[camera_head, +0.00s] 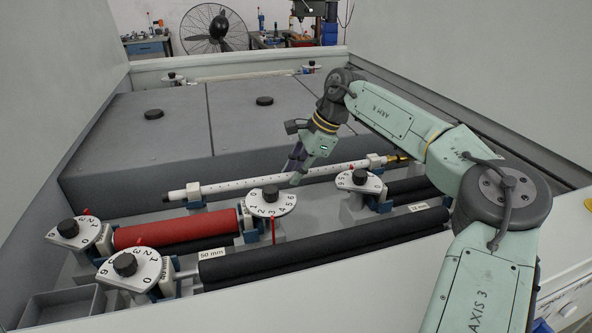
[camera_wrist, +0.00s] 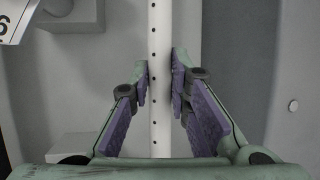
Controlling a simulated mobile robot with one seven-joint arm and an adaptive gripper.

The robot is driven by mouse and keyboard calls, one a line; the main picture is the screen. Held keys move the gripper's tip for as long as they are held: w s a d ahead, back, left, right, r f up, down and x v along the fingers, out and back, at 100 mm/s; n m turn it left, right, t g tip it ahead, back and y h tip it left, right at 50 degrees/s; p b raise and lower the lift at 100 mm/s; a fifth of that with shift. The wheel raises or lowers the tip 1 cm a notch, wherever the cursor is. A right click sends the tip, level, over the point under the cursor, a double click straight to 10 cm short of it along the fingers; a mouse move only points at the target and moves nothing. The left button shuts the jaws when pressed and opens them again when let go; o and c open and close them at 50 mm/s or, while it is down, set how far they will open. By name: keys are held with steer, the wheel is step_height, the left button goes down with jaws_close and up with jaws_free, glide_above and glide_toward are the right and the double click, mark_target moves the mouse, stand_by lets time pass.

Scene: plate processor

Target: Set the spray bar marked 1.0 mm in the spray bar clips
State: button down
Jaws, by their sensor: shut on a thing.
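A long white spray bar (camera_head: 235,184) with a row of small dark holes lies across the machine, with a black left end and a brass-coloured right end. My gripper (camera_head: 297,172) is shut on it near its middle. In the wrist view the bar (camera_wrist: 159,60) runs upright between the purple finger pads of my gripper (camera_wrist: 160,78).
Numbered dials (camera_head: 270,201) stand close in front of the bar. A red roller (camera_head: 175,229) and black rollers (camera_head: 330,244) lie nearer. Large grey covers (camera_head: 250,125) rise behind. Another pale bar (camera_head: 240,72) lies at the back. High side walls bound the machine.

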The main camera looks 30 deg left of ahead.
steer(key=shift+f, duration=0.15)
steer(key=c, duration=1.5)
jaws_free()
steer(key=shift+d+r, duration=0.1)
steer(key=shift+r, duration=0.4)
steer(key=b+v, duration=0.1)
steer(key=v, duration=1)
steer(key=shift+d+r, duration=0.1)
steer(key=shift+r, duration=0.2)
